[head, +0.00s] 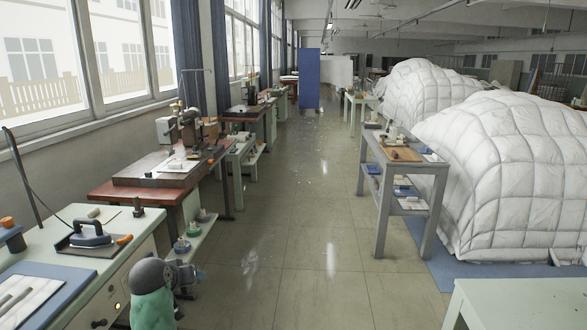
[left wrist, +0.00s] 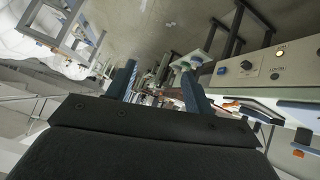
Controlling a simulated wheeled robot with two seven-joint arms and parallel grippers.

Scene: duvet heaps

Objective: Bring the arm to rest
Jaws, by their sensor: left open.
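My left gripper (left wrist: 158,88) shows in the left wrist view with its two blue fingers spread apart. Nothing is between the fingers; the space behind them shows distant benches and floor. The gripper is beside the pale green bench panel (left wrist: 258,68), which lies to the right in that view; the gap between them is hard to judge. In the head view, a grey rounded part with a green sleeve-like piece stands at the bottom left; I cannot tell for sure that it is my arm. My right gripper is in neither view.
In the head view, a pale green bench (head: 80,250) with an iron (head: 90,236) stands at left, a brown-topped machine table (head: 150,170) behind it. A grey trolley (head: 433,170) and white duvet heaps (head: 510,165) stand right. The aisle floor (head: 305,225) is clear.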

